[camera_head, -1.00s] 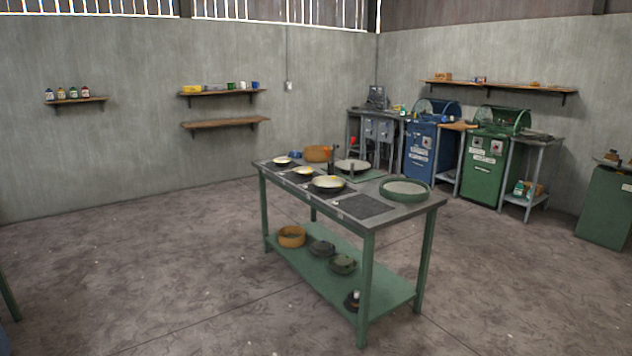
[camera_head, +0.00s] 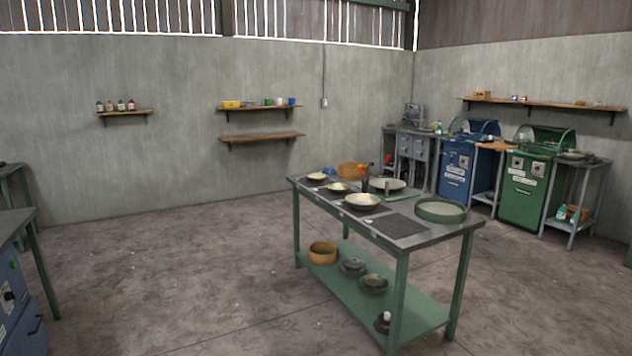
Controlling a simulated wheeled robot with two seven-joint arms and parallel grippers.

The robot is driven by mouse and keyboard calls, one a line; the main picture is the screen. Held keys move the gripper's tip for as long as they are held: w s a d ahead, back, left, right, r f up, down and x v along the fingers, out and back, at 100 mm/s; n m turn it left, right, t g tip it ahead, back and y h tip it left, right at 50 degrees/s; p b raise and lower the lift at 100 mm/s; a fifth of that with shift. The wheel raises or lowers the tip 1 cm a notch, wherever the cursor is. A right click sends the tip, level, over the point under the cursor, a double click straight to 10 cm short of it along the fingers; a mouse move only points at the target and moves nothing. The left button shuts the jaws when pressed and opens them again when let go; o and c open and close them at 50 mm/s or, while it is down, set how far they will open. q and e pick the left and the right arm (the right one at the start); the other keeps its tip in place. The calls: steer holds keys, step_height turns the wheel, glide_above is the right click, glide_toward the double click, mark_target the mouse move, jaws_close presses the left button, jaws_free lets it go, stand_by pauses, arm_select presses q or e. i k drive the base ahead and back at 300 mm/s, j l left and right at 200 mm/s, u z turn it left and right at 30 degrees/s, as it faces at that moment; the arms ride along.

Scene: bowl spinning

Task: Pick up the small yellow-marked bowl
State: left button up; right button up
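Three light bowls with yellowish insides stand in a row on dark mats on the green-legged table (camera_head: 462,229). The smallest-looking bowl (camera_head: 317,177) is at the far left end. A middle bowl (camera_head: 337,187) is nearer, and the largest-looking bowl (camera_head: 362,200) is nearest. Yellow marks are too small to tell apart at this distance. The table stands some way ahead of me. Neither of my grippers is in view.
A green round tray (camera_head: 441,210), a pale disc (camera_head: 388,184) and an empty dark mat (camera_head: 400,226) share the tabletop. Pans and a tan ring (camera_head: 322,252) sit on its lower shelf. A blue cabinet (camera_head: 20,300) stands at near left. Floor left of the table is clear.

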mark_target(313, 176)
steer(key=i+u, duration=0.1)
steer(key=i, duration=1.6)
